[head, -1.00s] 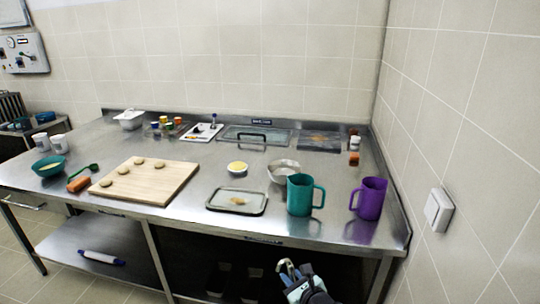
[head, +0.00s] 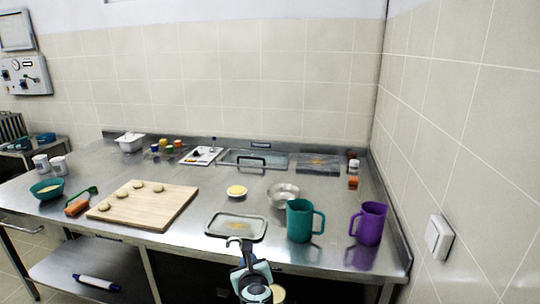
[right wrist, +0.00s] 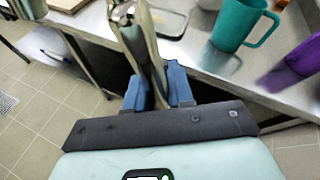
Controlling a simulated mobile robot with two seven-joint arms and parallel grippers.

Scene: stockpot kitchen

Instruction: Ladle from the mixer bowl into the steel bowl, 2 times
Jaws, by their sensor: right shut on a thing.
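My right gripper (head: 252,272) is in front of the counter's front edge, low in the head view. It is shut on the metal handle of the ladle (head: 240,243), whose hooked end points up; in the right wrist view the handle (right wrist: 143,45) rises from between the blue fingers (right wrist: 157,90). A pale yellowish round shape (head: 278,294) shows just right of the gripper, perhaps the ladle's cup. The steel bowl (head: 283,193) stands on the counter behind the teal mug, and its inside is only partly visible. I cannot make out a mixer bowl. My left gripper is out of view.
A teal mug (head: 300,222) and a purple mug (head: 370,224) stand at the front right. A tray (head: 236,226) lies at the front edge, near the gripper.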

